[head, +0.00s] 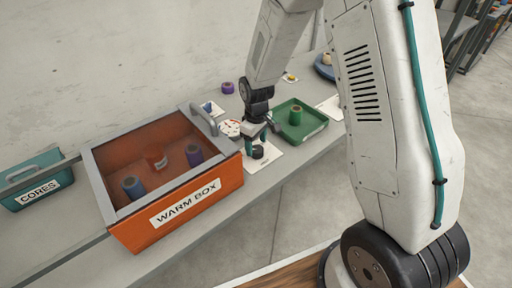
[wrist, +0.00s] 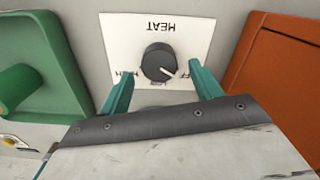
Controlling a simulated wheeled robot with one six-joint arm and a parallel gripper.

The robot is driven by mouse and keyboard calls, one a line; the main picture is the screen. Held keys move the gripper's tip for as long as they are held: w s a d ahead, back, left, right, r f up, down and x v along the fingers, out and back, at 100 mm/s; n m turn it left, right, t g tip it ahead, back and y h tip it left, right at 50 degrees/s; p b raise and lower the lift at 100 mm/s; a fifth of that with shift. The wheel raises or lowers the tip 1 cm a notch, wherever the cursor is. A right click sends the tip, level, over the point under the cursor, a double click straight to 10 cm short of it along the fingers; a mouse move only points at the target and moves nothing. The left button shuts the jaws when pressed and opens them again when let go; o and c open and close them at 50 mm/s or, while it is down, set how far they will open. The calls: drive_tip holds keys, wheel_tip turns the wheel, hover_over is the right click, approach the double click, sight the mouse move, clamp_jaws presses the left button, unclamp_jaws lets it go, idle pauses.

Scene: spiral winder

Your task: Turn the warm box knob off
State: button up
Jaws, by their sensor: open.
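The warm box knob (wrist: 159,62) is dark grey and round, on a white plate (wrist: 117,27) marked HEAT, which appears upside down in the wrist view. Its white pointer line points down and to the right, toward a label partly covered by a finger, with "FF" showing. A label at the left is also partly hidden. My gripper (wrist: 161,70) is open, its teal fingers on either side of the knob with gaps visible; I cannot tell their height over it. In the head view the knob (head: 258,152) sits just below my gripper (head: 256,140).
The orange warm box (head: 190,205) stands open left of the knob, with several spools inside and a raised grey handle or lid edge (head: 203,121). A green tray (head: 318,128) with a green spool is to the right. A teal CORES bin (head: 38,182) stands far left.

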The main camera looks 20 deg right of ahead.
sight(256, 148)
wheel_tip(256, 148, up, 5)
drive_tip(key=shift+r, duration=0.1)
idle(0.5)
drive_tip(key=s+d+r+m, duration=0.1)
drive_tip(key=s+r+m, duration=0.2)
drive_tip(key=s+r, duration=0.9)
drive_tip(key=s+d+r+m+t, duration=0.1)
drive_tip(key=s+d+r+m, duration=0.1)
drive_tip(key=s+r, duration=1)
drive_tip(key=shift+s+m, duration=0.9)
drive_tip(key=shift+s, duration=2.25)
